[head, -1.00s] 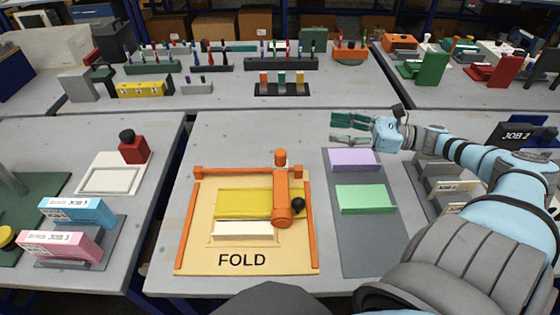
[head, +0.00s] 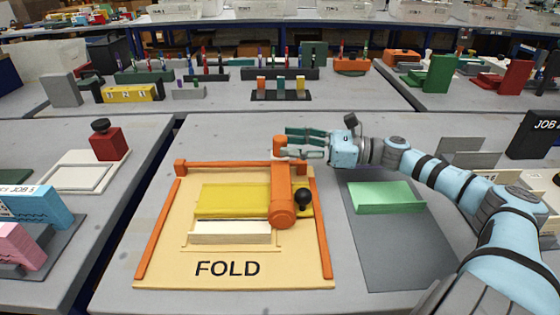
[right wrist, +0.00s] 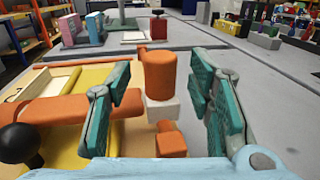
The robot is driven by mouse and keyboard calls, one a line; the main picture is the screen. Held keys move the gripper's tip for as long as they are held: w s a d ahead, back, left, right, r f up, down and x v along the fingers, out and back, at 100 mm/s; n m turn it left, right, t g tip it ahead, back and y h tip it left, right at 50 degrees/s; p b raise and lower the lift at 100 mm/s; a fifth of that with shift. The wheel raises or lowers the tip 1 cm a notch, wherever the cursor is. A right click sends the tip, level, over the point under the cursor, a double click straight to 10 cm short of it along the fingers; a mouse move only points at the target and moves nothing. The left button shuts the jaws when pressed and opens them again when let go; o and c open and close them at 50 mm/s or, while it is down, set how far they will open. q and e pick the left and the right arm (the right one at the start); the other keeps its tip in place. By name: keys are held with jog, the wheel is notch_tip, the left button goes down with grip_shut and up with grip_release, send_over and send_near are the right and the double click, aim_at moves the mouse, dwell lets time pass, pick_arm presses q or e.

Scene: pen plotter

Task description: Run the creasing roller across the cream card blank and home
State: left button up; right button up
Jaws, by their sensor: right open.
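The orange creasing roller (head: 281,190) spans the right part of the yellow plate (head: 225,200) on the FOLD board. An upright orange cylinder stands at its far end, and a black knob (head: 303,200) sticks out near its front. The cream card blank (head: 230,232) stands folded up in front of the yellow plate, left of the roller. My right gripper (head: 290,143) is open at the far end of the roller. In the right wrist view the orange cylinder (right wrist: 160,75) appears between its spread fingers, with no clear contact. My left gripper is out of view.
Orange rails frame the FOLD board (head: 300,278). To the right, a green folded card (head: 385,197) sits on a grey mat (head: 400,250). A red stamp (head: 110,140) stands at the left on a white tray (head: 85,178). Bare table lies behind the board.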

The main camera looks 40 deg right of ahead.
aim_at(281, 142)
jog(key=shift+x, duration=1.65)
jog(key=shift+r, duration=0.1)
grip_shut()
